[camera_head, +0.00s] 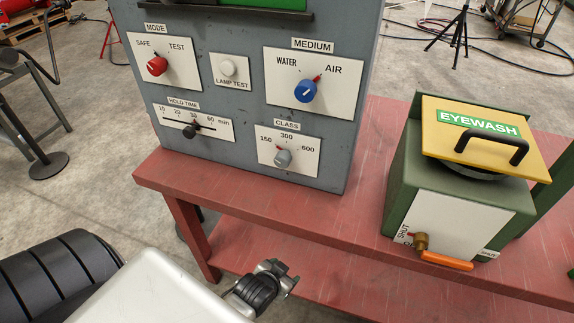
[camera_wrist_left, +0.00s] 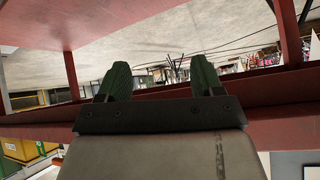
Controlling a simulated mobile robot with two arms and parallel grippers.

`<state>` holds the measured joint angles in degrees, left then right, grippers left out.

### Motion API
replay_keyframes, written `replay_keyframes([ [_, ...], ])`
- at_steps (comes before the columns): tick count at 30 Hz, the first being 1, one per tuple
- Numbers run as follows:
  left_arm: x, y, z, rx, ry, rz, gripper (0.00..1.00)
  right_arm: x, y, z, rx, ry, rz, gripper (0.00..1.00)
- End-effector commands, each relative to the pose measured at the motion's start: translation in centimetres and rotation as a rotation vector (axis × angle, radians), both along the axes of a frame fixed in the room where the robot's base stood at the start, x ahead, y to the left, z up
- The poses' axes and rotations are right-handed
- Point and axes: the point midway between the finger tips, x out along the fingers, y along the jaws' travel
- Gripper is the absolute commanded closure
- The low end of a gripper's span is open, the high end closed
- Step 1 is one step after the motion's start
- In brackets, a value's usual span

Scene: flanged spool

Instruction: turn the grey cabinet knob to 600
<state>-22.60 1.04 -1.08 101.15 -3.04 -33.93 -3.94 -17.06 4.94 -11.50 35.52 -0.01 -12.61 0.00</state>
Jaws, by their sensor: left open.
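The grey cabinet (camera_head: 240,120) stands on the red bench. Its CLASS knob (camera_head: 282,158) is a small grey knob on a white plate at the lower right of the panel, marked 150, 300 and 600. The knob's pointer looks turned upward, left of 600; its exact setting is too small to tell. My left gripper (camera_head: 279,277) is below and in front of the bench edge, apart from the knob. In the left wrist view its two green fingers (camera_wrist_left: 160,72) are spread with nothing between them. The knob is not visible there. My right gripper is out of view.
The panel also has a red MODE knob (camera_head: 157,66), a blue MEDIUM knob (camera_head: 305,91), a lamp test button (camera_head: 228,68) and a HOLD TIME slider (camera_head: 190,131). A green EYEWASH box (camera_head: 408,180) stands right on the red bench (camera_head: 335,225). Bare bench lies between.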

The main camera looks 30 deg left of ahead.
Motion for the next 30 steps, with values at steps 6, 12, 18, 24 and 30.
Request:
replay_keyframes([
  [6, 2.6, 2.2, 10.9, 0.040, -0.228, 0.051, 0.33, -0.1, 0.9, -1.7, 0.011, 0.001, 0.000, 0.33],
  [12, 5.1, 5.7, 20.3, 0.143, -0.611, 0.123, 0.33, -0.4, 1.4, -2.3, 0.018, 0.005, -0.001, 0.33],
  [18, 5.4, 7.1, 24.2, 0.202, -0.767, 0.152, 0.33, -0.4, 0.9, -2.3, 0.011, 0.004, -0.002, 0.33],
  [24, 8.0, 7.7, 24.6, 0.206, -0.776, 0.154, 0.33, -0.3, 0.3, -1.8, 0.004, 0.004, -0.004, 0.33],
  [30, 11.8, 8.6, 24.5, 0.203, -0.774, 0.153, 0.33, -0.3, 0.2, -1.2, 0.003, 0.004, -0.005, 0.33],
])
